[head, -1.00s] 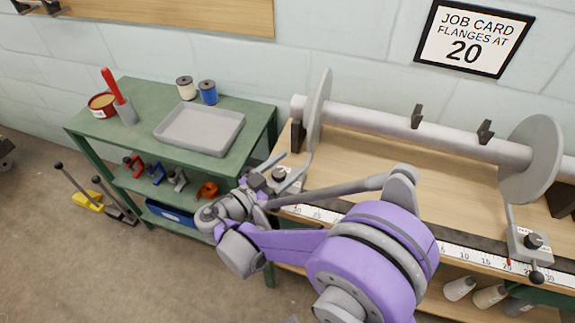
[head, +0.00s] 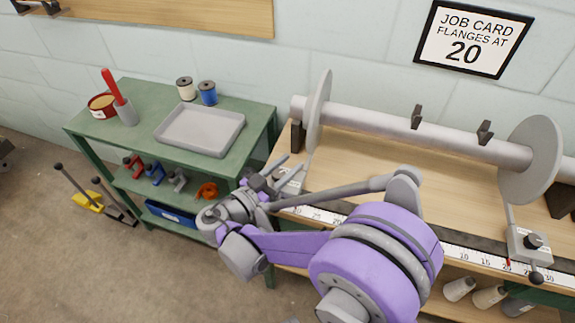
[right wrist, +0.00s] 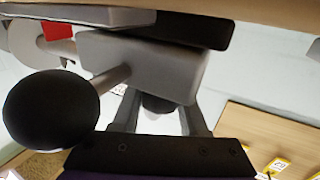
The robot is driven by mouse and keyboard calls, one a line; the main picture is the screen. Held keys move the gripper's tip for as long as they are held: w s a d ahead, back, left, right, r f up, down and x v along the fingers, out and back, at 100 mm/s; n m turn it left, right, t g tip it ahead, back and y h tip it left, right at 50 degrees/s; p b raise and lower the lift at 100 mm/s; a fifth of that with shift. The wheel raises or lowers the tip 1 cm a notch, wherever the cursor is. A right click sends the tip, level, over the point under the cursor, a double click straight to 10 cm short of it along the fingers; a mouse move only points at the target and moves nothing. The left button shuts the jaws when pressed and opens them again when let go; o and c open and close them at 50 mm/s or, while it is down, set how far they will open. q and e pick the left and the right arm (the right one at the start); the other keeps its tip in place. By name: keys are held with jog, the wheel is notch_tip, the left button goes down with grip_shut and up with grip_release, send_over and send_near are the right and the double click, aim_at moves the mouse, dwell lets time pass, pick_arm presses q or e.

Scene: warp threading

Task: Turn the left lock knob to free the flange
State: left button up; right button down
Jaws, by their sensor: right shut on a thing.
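The left flange (head: 319,105) is a grey disc upright on the left end of the roller. Below it, the grey left lock block (head: 292,183) sits at the bench's front edge by the ruler. My right gripper (head: 272,168) is at this block and covers its dark knob in the head view. In the right wrist view, the gripper's two fingers (right wrist: 160,116) stand on either side of the dark left lock knob (right wrist: 158,103), shut on it. The grey block (right wrist: 145,65) and a black ball handle (right wrist: 50,108) fill the near view. My left gripper is not in view.
The right flange (head: 531,158) and its lock block (head: 528,245) stand at the right. A green cart (head: 140,140) with a grey tray (head: 200,130) stands left of the bench. A job card (head: 472,38) on the wall reads 20.

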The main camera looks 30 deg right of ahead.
aim_at(275, 209)
jog(key=shift+n+t, duration=0.3)
jog(key=shift+t, duration=0.1)
jog(key=n+t+y, duration=0.1)
jog(key=t, duration=0.1)
jog(key=n+t+y, duration=0.1)
jog(key=n+t, duration=0.1)
jog(key=shift+w+a+t+y+p, duration=0.15)
jog(key=shift+w+t+y+p, duration=0.2)
jog(key=shift+w+t+y, duration=0.05)
jog(key=shift+w+a+n+t+y, duration=0.15)
jog(key=shift+n+t+y, duration=0.65)
jog(key=shift+n+t, duration=0.05)
jog(key=shift+w+a+n+t+y, duration=0.15)
jog(key=shift+n+t+y, duration=0.65)
jog(key=shift+n+t, duration=0.05)
jog(key=shift+a+y, duration=0.1)
jog(key=shift+y, duration=0.2)
jog(key=shift+c, duration=2.2)
grip_release()
jog(key=p+v, duration=0.1)
jog(key=v, duration=0.9)
jog(key=shift+s+a+f, duration=0.15)
jog(key=shift+s+a, duration=0.05)
jog(key=shift+s, duration=0.1)
jog(key=shift+s, duration=0.1)
